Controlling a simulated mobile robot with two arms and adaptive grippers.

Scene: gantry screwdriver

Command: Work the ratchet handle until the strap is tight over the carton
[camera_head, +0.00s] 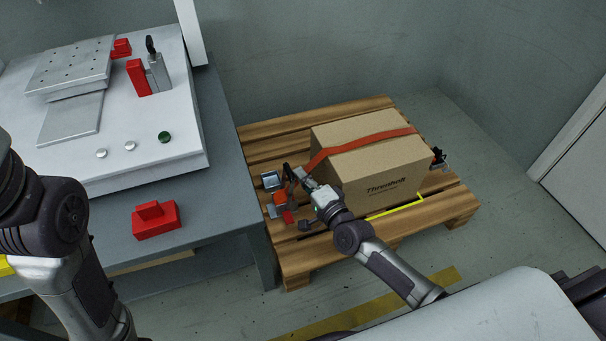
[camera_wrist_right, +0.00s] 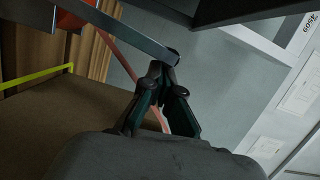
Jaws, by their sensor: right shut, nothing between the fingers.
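The brown carton (camera_head: 385,175) sits on a wooden pallet (camera_head: 295,262). An orange strap (camera_head: 370,140) runs over its top and down its left side to the ratchet (camera_head: 281,200), at the pallet's left part. My right gripper (camera_head: 299,178) is beside the ratchet, left of the carton. In the right wrist view, its fingers (camera_wrist_right: 172,62) are shut with their tips at the end of a grey metal bar (camera_wrist_right: 125,30), which looks like the ratchet handle. The bar does not appear held between them. My left arm is at the left edge; its gripper is out of view.
A grey workbench (camera_head: 228,150) stands left of the pallet, with a white fixture and a red block (camera_head: 156,220) on it. A yellow edge piece (camera_head: 400,208) lies along the carton's front base. The floor right of the pallet is clear.

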